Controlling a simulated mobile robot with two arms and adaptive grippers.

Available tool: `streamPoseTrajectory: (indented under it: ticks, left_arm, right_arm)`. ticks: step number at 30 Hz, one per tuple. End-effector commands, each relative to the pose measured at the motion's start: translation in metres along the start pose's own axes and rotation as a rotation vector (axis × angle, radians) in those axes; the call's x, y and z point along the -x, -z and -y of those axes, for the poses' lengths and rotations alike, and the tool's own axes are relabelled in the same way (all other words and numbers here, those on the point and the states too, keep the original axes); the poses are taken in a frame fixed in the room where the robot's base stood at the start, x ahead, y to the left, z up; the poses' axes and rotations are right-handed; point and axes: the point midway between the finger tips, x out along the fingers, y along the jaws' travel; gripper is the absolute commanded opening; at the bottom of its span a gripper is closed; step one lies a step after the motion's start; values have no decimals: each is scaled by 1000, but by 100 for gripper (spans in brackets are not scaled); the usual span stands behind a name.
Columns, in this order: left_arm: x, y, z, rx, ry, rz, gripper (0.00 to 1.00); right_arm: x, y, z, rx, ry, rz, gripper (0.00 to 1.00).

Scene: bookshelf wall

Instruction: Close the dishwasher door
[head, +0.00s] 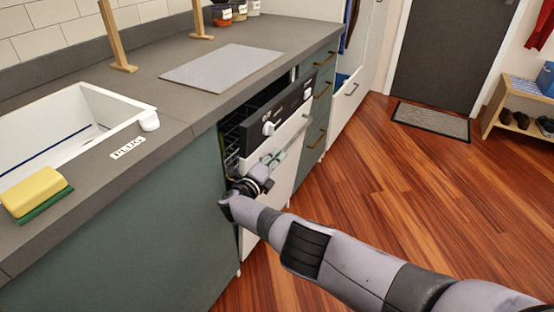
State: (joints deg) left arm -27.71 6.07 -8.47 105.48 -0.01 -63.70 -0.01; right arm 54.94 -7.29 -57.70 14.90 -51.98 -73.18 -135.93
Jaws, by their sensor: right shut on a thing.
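The white dishwasher door (284,168) with its dark control panel (289,112) stands slightly open, its top tilted out from the counter front. A dark gap with part of a rack (231,139) shows behind it on the left. A bar handle (298,138) runs across the door below the panel. My right gripper (274,158) is at the door's front, at the handle, and looks shut on it. My wrist hides the lower left of the door. My left gripper is not in view.
The grey counter (190,100) runs above the dishwasher, with a grey mat (222,68), a white sink (70,130) and a yellow-green sponge (35,194). Teal drawers (316,110) adjoin the door on the right. The wooden floor (400,190) in front is clear.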

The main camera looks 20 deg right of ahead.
Motion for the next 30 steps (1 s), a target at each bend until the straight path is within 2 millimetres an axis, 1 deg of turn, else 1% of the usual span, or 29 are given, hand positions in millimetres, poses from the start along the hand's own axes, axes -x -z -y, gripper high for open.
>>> streamPoseTrajectory:
  ticks: [1, 5, 6, 15, 26, 30]
  left_arm:
    - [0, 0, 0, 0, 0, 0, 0]
    - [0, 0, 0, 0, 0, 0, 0]
    - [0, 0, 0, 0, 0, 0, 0]
    - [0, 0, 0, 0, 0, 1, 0]
    - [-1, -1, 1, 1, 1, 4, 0]
    - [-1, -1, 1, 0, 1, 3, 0]
  right_arm:
    - [-2, -2, 4, -2, 6, 4, 0]
    - [-2, -2, 4, -2, 7, 4, 0]
    - [-2, -2, 4, -2, 7, 4, 13]
    - [-2, -2, 5, -3, 9, 3, 32]
    - [0, -1, 1, -2, 3, 1, 32]
    - [6, -1, 0, -3, 2, 3, 32]
